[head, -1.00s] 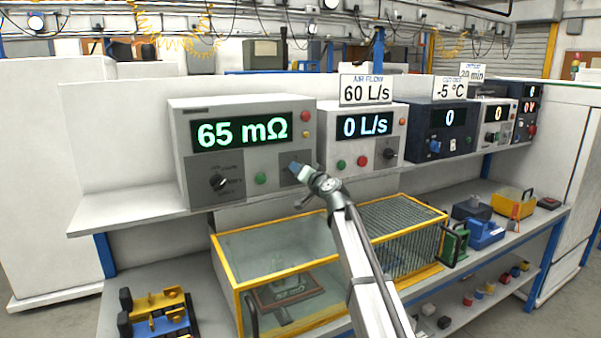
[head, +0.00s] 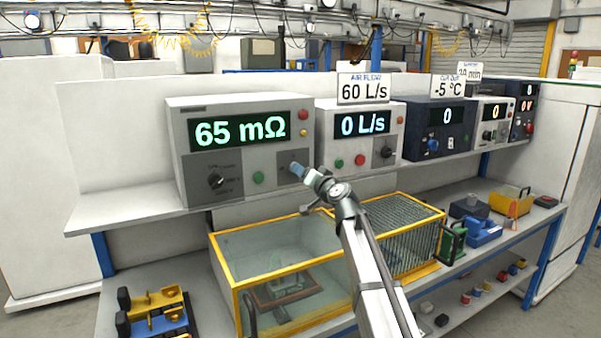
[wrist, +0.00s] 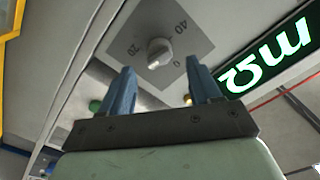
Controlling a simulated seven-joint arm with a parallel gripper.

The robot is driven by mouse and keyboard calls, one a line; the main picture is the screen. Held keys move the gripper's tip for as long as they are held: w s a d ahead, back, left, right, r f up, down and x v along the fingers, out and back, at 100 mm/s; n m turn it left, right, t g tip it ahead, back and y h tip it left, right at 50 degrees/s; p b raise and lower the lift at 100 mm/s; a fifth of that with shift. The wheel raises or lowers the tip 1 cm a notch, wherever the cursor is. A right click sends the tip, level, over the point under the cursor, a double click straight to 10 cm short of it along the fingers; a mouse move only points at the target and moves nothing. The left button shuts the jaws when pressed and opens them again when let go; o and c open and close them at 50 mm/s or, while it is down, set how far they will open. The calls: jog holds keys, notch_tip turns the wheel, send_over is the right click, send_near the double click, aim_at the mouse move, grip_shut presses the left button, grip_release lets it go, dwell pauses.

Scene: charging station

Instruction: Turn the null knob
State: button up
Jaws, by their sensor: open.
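The grey meter (head: 246,113) on the shelf reads 65 mΩ. In the wrist view, a pale round knob (wrist: 159,52) sits on its grey square plate, marked 0, 20 and 40. No name is readable on it, so I cannot confirm it is the null knob. In the head view, my gripper (head: 297,170) is in front of the meter's lower right plate and hides this knob. My gripper (wrist: 162,76) also shows in the wrist view, open and empty. Its blue fingers point at the knob, which appears between and beyond the tips, apart from them.
A black selector knob (head: 216,181) and a green button (head: 258,179) are left of my gripper. Red and yellow buttons are above it. The air flow unit (head: 341,141), reading 0 L/s, stands close on the right. A yellow-framed glass box (head: 222,262) is below the shelf.

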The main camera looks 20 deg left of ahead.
jog(key=v, duration=0.9)
jog(key=shift+w, duration=0.1)
jog(key=shift+c, duration=0.2)
dwell(1.6)
grip_shut()
dwell(0.5)
dwell(1.1)
